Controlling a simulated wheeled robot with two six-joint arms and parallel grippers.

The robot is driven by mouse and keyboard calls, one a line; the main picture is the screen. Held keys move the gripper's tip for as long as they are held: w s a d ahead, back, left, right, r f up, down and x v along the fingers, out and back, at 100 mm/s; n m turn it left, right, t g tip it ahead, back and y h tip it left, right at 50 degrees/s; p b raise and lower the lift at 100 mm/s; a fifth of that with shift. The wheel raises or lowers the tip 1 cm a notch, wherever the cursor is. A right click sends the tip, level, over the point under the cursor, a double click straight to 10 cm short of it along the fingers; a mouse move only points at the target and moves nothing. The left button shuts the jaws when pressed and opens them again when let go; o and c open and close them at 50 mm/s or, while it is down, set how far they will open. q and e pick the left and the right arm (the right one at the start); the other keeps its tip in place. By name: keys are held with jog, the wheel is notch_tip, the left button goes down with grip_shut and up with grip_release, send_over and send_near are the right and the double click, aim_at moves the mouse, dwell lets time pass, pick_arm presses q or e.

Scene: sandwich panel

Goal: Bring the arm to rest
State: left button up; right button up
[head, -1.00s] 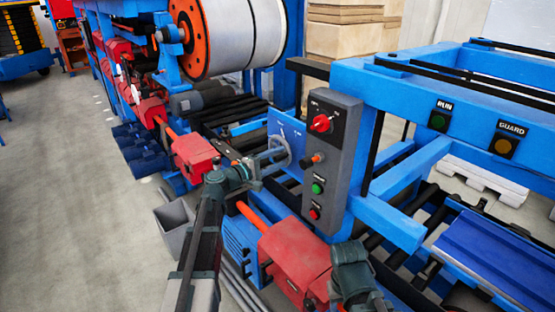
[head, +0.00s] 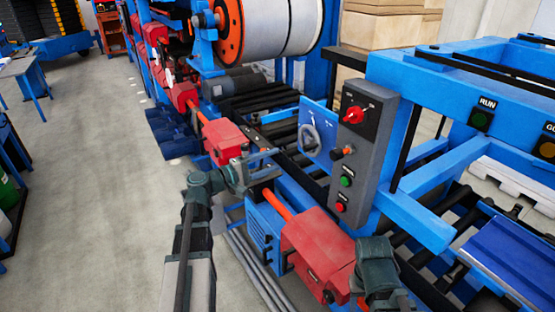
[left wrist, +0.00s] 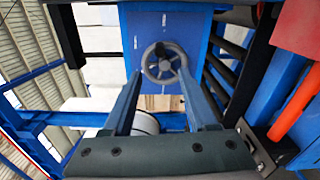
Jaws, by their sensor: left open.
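My left arm comes in from the bottom of the head view. My left gripper (head: 277,162) is open and empty, its fingers pointing at the blue panel (head: 317,122) with a grey handwheel (head: 309,138). A gap shows between the fingertips and the wheel. In the left wrist view the two fingers (left wrist: 159,76) stand apart, with the handwheel (left wrist: 163,62) beyond and between their tips. Part of my right arm shows at the bottom right of the head view; its gripper is not visible.
A grey control box (head: 357,145) with a red knob and buttons stands right of the wheel. Red machine housings (head: 317,252) lie under and beside my left arm. A blue frame (head: 450,90) fills the right. Open floor (head: 100,190) lies to the left.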

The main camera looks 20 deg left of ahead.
dwell(0.4)
pick_arm(q)
jog(key=s+d+f+m+g, duration=0.3)
jog(key=d+f, duration=0.1)
jog(key=d, duration=0.3)
jog(key=s+d+f+m+g+y, duration=0.1)
jog(key=s+d+f+m+g, duration=0.15)
jog(key=d+f, duration=0.3)
jog(key=s+d+f+m+g, duration=0.2)
jog(key=d+f+g, duration=0.15)
jog(key=d, duration=0.35)
jog(key=s+d+f+m+g+y, duration=0.1)
jog(key=s+f+m+y, duration=0.3)
jog(key=s, duration=0.4)
jog(key=s+d+f+m+g+y, duration=0.2)
jog(key=s+f+m+g+y, duration=0.2)
jog(key=s+y, duration=0.3)
jog(key=shift+s+f, duration=0.35)
jog(key=shift+f, duration=0.15)
